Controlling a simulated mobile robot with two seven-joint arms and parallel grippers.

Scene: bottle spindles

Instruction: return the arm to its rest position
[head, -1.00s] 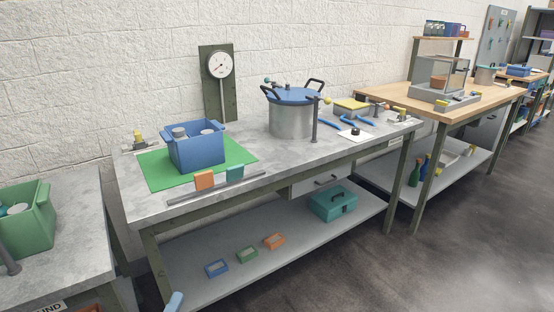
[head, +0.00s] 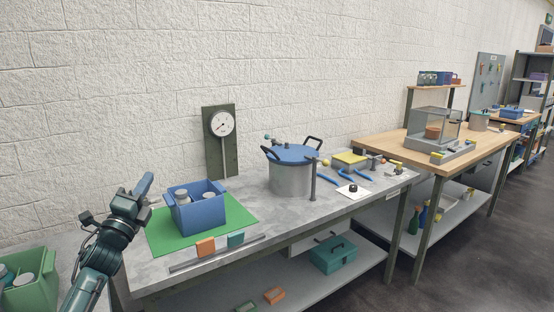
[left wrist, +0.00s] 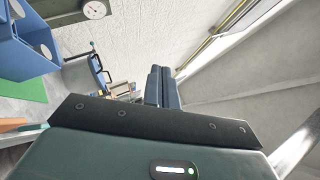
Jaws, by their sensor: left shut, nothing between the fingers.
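My left gripper (head: 143,186) is raised at the left of the head view, in front of the left end of the grey bench (head: 150,279). It looks shut and empty, its fingers pointing up. In the left wrist view its dark fingers (left wrist: 162,86) lie together near the middle, with nothing between them. In the head view it shows just left of the blue crate (head: 205,217), which stands on a green mat (head: 165,239); I see no contact. My right gripper is not in view.
A blue-lidded pot (head: 290,178) stands mid-bench, a dial gauge (head: 222,124) behind. A green crate (head: 38,290) is at lower left. A wooden table (head: 480,140) stands at the right. The floor (head: 450,265) at lower right is clear.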

